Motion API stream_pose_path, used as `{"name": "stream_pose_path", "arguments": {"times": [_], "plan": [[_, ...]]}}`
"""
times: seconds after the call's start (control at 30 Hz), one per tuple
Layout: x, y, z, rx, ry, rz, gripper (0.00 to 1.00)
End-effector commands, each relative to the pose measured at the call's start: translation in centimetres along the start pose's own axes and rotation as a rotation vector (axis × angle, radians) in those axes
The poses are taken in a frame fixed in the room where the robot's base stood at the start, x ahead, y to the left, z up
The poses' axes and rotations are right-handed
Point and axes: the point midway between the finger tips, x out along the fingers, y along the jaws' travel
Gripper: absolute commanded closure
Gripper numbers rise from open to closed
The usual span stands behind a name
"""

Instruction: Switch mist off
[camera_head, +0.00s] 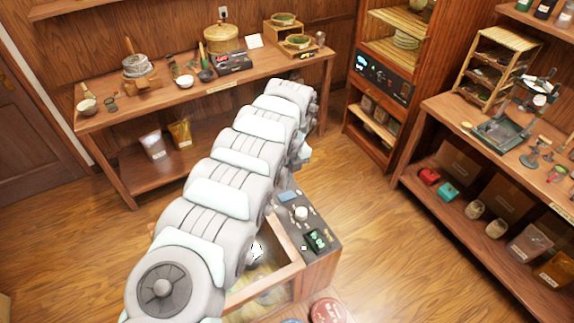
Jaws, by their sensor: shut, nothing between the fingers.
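No label that I can read says mist, so I cannot tell which control is the mist switch. A dark control panel (327,222) sits on the wooden box below the centre, with a pale round knob (301,213), a small blue-grey screen and a lit green display (316,240). A second black panel (384,77) with a lit blue display and small controls is set in the tall wooden cabinet. My arm crosses the middle of the view and covers part of the box. My gripper is hidden, and I cannot see its fingers.
A long wooden bench (150,108) at the back holds bowls, a basket and tools. The right shelf unit (455,128) carries a rack, a metal tray and several small containers. The floor (375,190) between the box and the right shelves is clear.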

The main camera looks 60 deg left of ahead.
Motion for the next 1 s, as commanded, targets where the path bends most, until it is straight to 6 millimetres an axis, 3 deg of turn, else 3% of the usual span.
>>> {"name": "stream_pose_path", "arguments": {"times": [0.33, 0.87, 1.0], "plan": [[3.9, 0.0, -0.1, 0.000, 0.003, -0.001, 1.00], [4.4, -0.1, 0.0, 0.000, 0.000, -0.002, 1.00], [4.7, -0.9, 0.0, 0.000, -0.001, -0.018, 1.00]]}}
